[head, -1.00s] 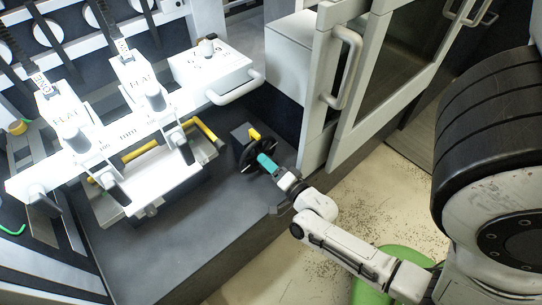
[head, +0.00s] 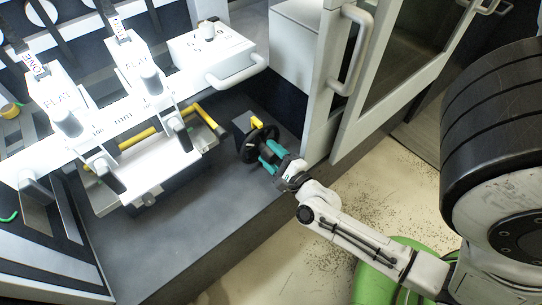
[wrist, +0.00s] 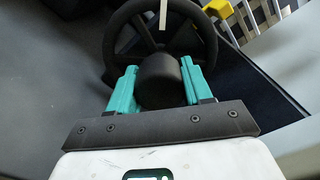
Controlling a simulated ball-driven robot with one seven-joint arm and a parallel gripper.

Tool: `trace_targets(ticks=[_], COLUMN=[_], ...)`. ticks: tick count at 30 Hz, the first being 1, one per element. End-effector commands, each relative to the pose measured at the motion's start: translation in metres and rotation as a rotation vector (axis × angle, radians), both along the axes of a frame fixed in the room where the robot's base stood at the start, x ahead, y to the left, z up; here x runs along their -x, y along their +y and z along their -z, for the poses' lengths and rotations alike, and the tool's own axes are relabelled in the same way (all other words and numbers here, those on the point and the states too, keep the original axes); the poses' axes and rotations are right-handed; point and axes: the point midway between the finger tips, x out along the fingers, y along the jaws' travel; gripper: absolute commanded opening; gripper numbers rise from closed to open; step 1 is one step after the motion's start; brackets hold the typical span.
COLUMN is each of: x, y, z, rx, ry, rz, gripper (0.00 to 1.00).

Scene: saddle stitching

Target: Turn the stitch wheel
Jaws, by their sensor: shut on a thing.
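The stitch wheel is a black spoked handwheel (head: 258,145) with a yellow pointer (head: 258,123) near its top, at the right end of the dark machine bed. In the wrist view the wheel's rim and spokes (wrist: 200,25) fill the upper middle. A black round hub or knob (wrist: 160,80) stands out from the wheel toward me. My gripper (head: 268,158) has teal fingers. In the wrist view the fingers (wrist: 158,82) lie on either side of the black knob and are shut on it. The knob's far end is hidden.
A white control box (head: 215,55) with a handle stands behind and left of the wheel. A white cabinet door (head: 350,60) with a handle is close on the right. The dark bed (head: 215,200) in front and left is clear.

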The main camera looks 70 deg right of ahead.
Motion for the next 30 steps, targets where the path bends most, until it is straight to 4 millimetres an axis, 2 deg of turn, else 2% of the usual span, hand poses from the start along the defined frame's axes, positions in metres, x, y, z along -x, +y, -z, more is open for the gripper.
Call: trace_targets(ticks=[1, 18, 30], x=[0.0022, 0.0030, 0.0031], y=[-0.0046, -0.0042, -0.0036], z=[0.0011, 0.0042, 0.0049], rx=[-0.034, -0.464, -0.620], ry=[-0.027, -0.286, -0.378], rz=[0.010, 0.011, 0.011], gripper=[0.00, 0.00, 0.00])
